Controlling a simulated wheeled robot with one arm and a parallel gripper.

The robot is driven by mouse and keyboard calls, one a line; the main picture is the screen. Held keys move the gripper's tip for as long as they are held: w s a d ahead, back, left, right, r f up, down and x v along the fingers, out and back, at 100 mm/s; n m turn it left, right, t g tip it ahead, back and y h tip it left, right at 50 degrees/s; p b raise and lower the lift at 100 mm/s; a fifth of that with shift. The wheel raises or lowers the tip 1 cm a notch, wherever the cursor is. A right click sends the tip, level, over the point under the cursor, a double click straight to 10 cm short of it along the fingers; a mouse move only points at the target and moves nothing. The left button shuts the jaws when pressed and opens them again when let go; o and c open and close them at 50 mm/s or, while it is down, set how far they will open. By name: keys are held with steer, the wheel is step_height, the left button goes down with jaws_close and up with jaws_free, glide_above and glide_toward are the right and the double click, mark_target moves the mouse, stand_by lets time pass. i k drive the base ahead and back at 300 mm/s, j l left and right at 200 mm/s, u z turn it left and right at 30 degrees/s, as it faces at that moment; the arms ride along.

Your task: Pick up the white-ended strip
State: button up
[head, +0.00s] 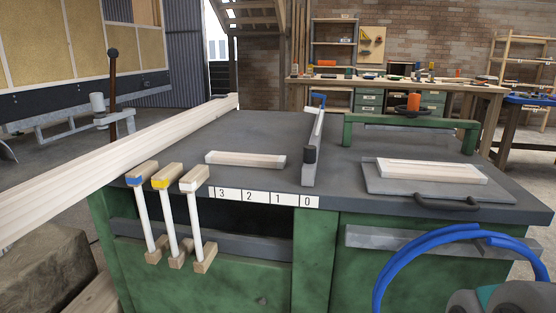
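A short pale wooden strip (243,159) lies flat on the dark bench top (255,128), left of the upright metal fence, with a whitish right end. A row of wooden pieces with coloured ends hangs at the bench's front left edge: one blue (134,180), one yellow (160,183), one white (190,187). The white-ended one is the rightmost, with a pale rod below it down to a small wooden block.
A metal fence (312,150) stands on the bench top. A scale strip (262,196) marked 3, 2, 1, 0 runs along the front edge. A pale board (430,170) lies on a handled grey plate (385,187) at right. A long beam (110,152) crosses the left. A blue hose loops at lower right.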

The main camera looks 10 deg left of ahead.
mark_target(240, 159)
steer(key=i+j+u, duration=0.35)
steer(key=j, duration=0.35)
steer(key=i+j+u, duration=0.4)
steer(key=i+j, duration=0.15)
